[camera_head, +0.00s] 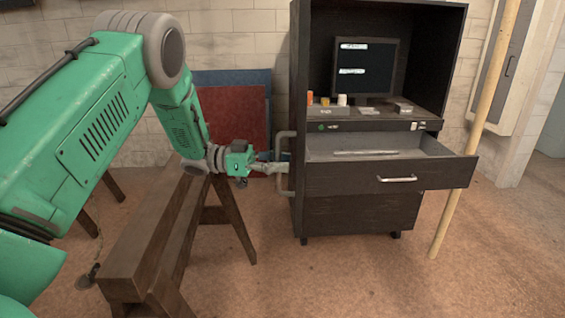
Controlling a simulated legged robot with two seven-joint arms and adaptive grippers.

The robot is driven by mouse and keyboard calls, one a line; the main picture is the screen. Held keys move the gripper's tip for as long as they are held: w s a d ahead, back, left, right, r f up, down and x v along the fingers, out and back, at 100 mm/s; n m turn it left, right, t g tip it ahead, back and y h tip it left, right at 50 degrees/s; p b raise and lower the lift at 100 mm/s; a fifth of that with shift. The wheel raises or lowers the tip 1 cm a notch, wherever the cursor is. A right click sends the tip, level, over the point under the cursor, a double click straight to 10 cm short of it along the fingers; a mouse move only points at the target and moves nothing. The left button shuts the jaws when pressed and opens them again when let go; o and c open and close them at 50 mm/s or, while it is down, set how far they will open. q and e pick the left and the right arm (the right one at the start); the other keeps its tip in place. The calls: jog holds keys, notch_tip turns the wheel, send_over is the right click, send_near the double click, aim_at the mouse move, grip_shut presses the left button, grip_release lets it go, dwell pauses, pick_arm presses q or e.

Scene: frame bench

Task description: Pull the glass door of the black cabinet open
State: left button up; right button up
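The black cabinet (299,100) stands right of centre on small feet. Its upper bay shows a dark monitor (365,68), and I cannot make out a glass door pane in front of it. A wide drawer (340,178) with a silver handle (397,179) is pulled out below. A pale tubular handle (279,184) stands on the cabinet's left side. My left gripper (277,164) reaches in from the left beside this handle, its fingertips overlapping it in the picture. Whether the fingers are open or touch it is too small to tell. My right gripper is out of view.
A brown wooden sawhorse bench (140,245) stands below my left arm. Red (232,115) and blue (255,76) panels lean on the brick wall behind. A wooden pole (477,125) leans right of the cabinet. The floor before the cabinet is clear.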

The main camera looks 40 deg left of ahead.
pick_arm(q)
jog(key=shift+s+a, duration=0.3)
jog(key=shift+a, duration=0.1)
jog(key=v, duration=1.1)
jog(key=shift+a+f, duration=0.15)
jog(key=shift+a, duration=0.05)
jog(key=shift+w+d, duration=0.1)
jog(key=shift+w, duration=0.05)
jog(key=shift+d, duration=0.15)
